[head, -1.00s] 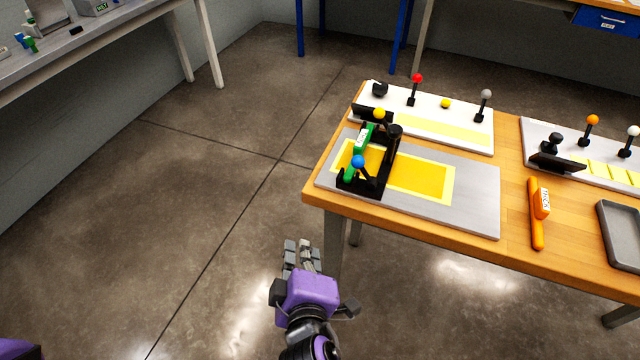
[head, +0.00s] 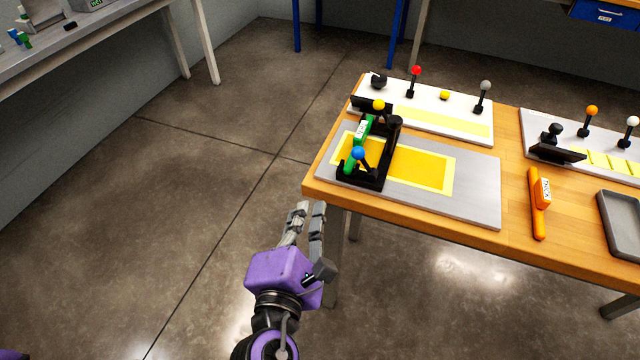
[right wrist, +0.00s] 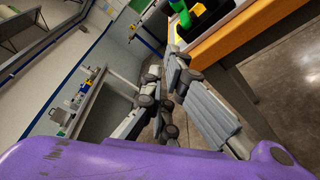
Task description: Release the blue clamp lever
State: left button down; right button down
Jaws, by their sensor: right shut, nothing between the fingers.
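The blue clamp lever (head: 358,153) has a blue ball knob on a short black stem. It leans up and left at the near end of a black clamp frame (head: 374,183), on a grey plate with a yellow panel. A green labelled piece (head: 354,152) sits in the frame; a green part also shows at the top of the right wrist view (right wrist: 180,12). My right gripper (head: 310,207) is purple with grey fingers, shut and empty, off the table's near left corner. It is apart from the lever. My left gripper's fingers are out of view.
The wooden table (head: 515,229) holds a white panel with red, yellow and grey knobs (head: 450,125), an orange tool (head: 537,205) and a grey tray (head: 603,225). Another panel (head: 535,125) has orange and white knobs. Open floor lies left of the table.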

aim_at(362, 159)
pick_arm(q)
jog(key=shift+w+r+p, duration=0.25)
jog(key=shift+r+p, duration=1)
pick_arm(e)
jog(key=w+d, duration=0.1)
jog(key=w, duration=0.2)
jog(key=w+d, duration=0.2)
jog(key=w, duration=0.1)
jog(key=w+d, duration=0.1)
jog(key=w, duration=0.3)
jog(key=shift+w+d+r, duration=0.1)
jog(key=shift+d+r, duration=0.15)
jog(key=shift+r, duration=0.1)
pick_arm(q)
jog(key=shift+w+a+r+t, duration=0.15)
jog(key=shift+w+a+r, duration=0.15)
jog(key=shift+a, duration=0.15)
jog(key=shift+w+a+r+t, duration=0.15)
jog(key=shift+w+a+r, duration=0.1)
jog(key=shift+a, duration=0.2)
pick_arm(e)
jog(key=shift+d+r+m, duration=0.15)
jog(key=shift+r+m, duration=0.1)
jog(key=shift+m, duration=0.15)
